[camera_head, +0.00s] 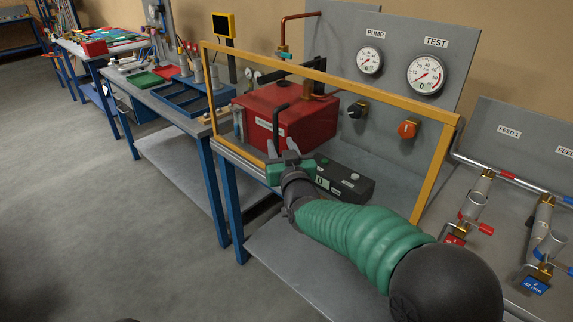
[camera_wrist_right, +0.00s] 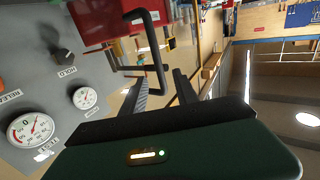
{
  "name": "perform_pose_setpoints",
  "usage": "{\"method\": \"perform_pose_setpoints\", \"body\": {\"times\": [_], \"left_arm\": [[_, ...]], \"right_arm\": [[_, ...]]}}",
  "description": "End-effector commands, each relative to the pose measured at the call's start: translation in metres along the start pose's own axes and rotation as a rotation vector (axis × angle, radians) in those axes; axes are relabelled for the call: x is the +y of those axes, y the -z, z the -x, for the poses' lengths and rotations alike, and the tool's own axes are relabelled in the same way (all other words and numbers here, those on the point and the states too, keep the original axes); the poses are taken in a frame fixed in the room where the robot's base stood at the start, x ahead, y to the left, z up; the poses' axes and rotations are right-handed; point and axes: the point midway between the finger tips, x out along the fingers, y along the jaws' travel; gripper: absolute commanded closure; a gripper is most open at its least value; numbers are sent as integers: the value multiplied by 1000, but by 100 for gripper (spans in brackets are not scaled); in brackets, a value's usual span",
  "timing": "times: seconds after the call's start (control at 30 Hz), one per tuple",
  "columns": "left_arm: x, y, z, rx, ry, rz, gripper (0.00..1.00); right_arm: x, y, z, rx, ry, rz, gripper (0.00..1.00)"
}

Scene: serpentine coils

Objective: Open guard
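The guard (camera_head: 333,77) is a yellow-orange frame standing upright in front of the pump bench in the head view. Whether a clear pane fills it is hard to tell. A black bent handle (camera_head: 279,120) stands at the guard; it shows larger in the right wrist view (camera_wrist_right: 154,35). My right gripper (camera_head: 282,147) is just below the handle in the head view. My left gripper is out of view.
Behind the guard are a red box (camera_head: 310,118), a grey panel with pump gauge (camera_head: 369,60) and test gauge (camera_head: 426,74), and two knobs. A dark control box (camera_head: 345,182) sits near my right gripper. Feed pipes (camera_head: 510,175) stand at right. Floor (camera_head: 80,220) is clear at left.

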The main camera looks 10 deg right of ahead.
Motion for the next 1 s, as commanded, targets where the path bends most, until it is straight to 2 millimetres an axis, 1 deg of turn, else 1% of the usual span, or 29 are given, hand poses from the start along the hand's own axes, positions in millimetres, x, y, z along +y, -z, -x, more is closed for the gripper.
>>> {"method": "perform_pose_setpoints", "body": {"times": [0.03,0.1,0.2,0.3,0.43,0.67,0.73,0.77,0.83,0.87,0.9,0.97,1.0], "left_arm": [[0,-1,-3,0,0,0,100],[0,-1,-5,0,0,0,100],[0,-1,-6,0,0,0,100],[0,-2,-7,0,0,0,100],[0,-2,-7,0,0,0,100],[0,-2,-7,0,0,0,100],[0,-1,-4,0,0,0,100],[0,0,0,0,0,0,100],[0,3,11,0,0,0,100],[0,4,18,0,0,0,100],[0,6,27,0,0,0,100],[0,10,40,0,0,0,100],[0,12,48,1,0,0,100]], "right_arm": [[-1,0,16,0,1,0,64],[-1,0,35,1,1,0,64],[-1,-1,58,0,1,0,64],[-2,-2,72,-2,2,0,64],[-2,-2,80,-3,1,0,64],[-1,-2,81,-3,1,0,64],[0,-5,82,-26,2,1,64],[2,-9,85,-53,4,3,64],[10,-30,97,-173,11,4,64],[15,-45,106,-249,16,6,64],[23,-66,124,-365,17,5,64],[35,-101,159,-555,16,1,64],[44,-122,187,-682,11,-4,64]]}}
